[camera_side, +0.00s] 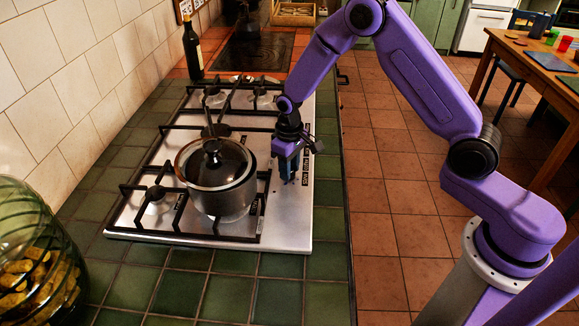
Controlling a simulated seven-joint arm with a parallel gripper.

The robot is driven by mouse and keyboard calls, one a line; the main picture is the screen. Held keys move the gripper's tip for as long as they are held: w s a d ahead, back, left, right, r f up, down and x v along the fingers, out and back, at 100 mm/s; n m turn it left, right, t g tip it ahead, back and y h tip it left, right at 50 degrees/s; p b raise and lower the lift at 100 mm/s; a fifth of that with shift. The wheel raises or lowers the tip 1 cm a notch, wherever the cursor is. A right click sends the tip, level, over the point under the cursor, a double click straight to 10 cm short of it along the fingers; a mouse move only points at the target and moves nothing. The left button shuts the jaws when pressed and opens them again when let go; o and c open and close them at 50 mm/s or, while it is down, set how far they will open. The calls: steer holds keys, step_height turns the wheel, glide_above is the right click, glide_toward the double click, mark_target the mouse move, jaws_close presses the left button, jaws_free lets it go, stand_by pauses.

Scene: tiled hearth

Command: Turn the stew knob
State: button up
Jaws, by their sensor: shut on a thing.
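The gas hob (292,228) is a steel panel set in green tiles, with small dark labels (304,178) along its right side that are too small to read. My gripper (287,178) points down at this control strip, just right of the pot. Its jaws are shut on a knob, which they hide almost wholly. I cannot tell from the label whether this is the stew knob, nor how far it is turned. A lidded steel pot (222,200) stands on the front burner grate, close to the left of my gripper.
A dark bottle (193,52) stands by the tiled wall at the back left. A green glass jar (40,255) with yellow pieces stands at the front left. Black grates (150,190) cover the hob. The floor (385,190) right of the counter is clear.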

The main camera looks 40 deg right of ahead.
steer(key=shift+n, duration=0.8)
steer(key=o, duration=1)
steer(key=shift+o, duration=0.2)
step_height(320, 180, up, 18)
steer(key=shift+f, duration=0.25)
